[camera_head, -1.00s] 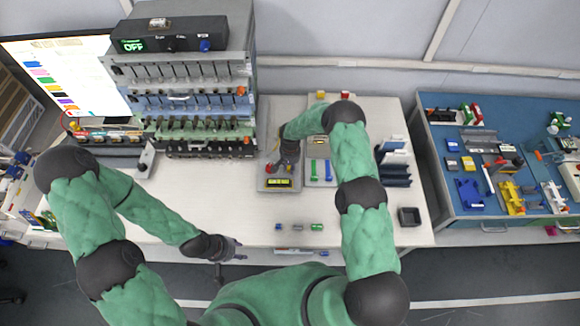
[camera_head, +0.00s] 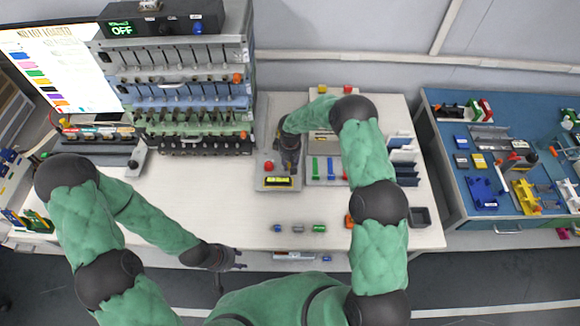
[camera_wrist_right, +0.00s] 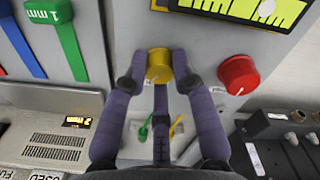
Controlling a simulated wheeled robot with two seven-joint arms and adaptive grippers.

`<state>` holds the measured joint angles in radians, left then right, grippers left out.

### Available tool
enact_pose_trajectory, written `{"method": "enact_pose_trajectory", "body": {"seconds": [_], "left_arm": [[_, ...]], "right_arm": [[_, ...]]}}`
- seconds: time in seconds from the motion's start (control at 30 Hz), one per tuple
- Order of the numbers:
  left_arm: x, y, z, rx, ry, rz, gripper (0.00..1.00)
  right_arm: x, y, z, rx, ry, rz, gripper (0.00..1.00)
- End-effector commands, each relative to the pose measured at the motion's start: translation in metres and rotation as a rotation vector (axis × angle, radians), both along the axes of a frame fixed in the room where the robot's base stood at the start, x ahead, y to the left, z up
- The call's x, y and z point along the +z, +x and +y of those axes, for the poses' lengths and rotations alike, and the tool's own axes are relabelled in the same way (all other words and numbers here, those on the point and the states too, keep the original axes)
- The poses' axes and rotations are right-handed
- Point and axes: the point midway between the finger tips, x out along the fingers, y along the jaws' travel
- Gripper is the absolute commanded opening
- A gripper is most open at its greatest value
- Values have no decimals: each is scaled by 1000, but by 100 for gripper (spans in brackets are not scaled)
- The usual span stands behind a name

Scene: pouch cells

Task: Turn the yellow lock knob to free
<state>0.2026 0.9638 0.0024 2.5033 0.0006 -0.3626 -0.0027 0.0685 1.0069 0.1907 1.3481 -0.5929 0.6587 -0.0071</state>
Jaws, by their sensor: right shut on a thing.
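The yellow lock knob (camera_wrist_right: 158,66) is on the grey face of a small device, between the fingers of my right gripper (camera_wrist_right: 158,76). The right gripper is shut on the knob, with fingers on both sides and a third below it. Green and yellow marks (camera_wrist_right: 146,128) show on the face between the fingers. The knob's pointer is not clear. In the head view the device (camera_head: 262,186) stands on the table and my right gripper (camera_head: 289,155) hides the knob. My left gripper (camera_head: 228,258) hangs near the table's front edge; its opening is unclear.
A red knob (camera_wrist_right: 238,75) sits right of the yellow one, and a yellow display (camera_wrist_right: 235,10) is above. Green and blue strips (camera_head: 315,168) lie beside the device. A rack of cells (camera_head: 180,95) stands at the left. The middle of the table (camera_head: 210,190) is clear.

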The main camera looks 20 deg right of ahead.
Motion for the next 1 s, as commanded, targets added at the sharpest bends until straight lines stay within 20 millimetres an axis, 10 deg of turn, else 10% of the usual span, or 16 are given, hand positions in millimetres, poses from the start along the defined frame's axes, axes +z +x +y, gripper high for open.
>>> {"method": "enact_pose_trajectory", "body": {"seconds": [1.0], "left_arm": [[-26, 0, 0, 0, 0, 0, 40]], "right_arm": [[0, 0, 1, 590, 0, 0, 0]]}}
